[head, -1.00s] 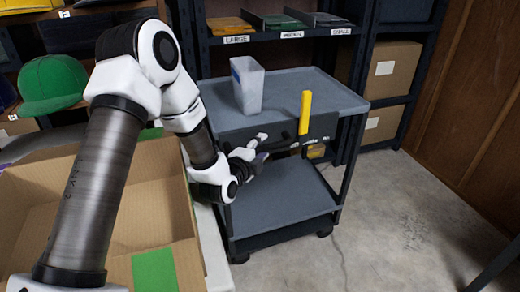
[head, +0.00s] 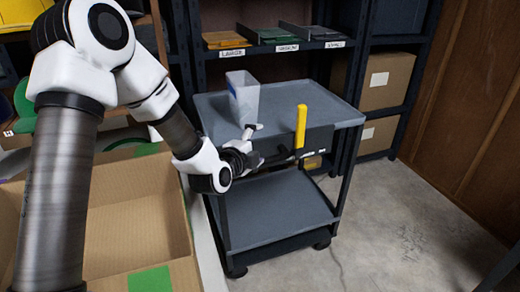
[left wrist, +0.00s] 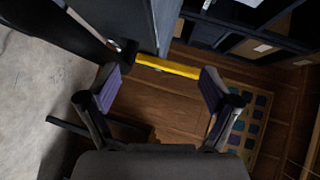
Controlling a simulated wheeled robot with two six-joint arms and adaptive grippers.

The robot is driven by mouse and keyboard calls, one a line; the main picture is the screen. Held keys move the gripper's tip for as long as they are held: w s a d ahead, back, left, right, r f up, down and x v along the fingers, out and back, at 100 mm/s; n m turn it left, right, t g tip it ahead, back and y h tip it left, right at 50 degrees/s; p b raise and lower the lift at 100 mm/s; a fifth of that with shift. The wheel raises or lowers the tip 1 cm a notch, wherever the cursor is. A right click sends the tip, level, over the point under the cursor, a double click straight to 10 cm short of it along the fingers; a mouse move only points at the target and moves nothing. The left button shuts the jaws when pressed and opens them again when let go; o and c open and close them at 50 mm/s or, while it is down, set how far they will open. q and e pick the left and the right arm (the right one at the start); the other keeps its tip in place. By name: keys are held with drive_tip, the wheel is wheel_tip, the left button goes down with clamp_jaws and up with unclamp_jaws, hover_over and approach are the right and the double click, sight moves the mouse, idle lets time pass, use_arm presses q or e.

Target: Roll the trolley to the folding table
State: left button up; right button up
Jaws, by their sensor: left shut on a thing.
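The grey trolley (head: 270,195) has two shelves and dark legs and stands in front of the shelving. An upright yellow handle (head: 300,125) rises at its near edge and shows in the left wrist view (left wrist: 168,66). My left gripper (head: 280,153) reaches to the handle from the left. The exact contact is hard to see. The folding table cannot be made out for certain. My right gripper is not in view.
A translucent bin (head: 243,97) stands on the trolley's top. An open cardboard box (head: 130,215) is at left, close to the trolley. Dark shelving (head: 275,68) and cartons (head: 388,80) stand behind. Concrete floor (head: 410,225) at right is clear.

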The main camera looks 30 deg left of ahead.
use_arm(q)
drive_tip(key=shift+v, duration=0.85)
drive_tip(key=shift+c, duration=1.3)
drive_tip(key=f+p+v, duration=0.1)
drive_tip(key=v, duration=0.5)
drive_tip(key=shift+s+d+f+p, duration=0.2)
drive_tip(key=shift+s+f+p, duration=0.1)
drive_tip(key=shift+s, duration=0.2)
drive_tip(key=shift+r, duration=0.1)
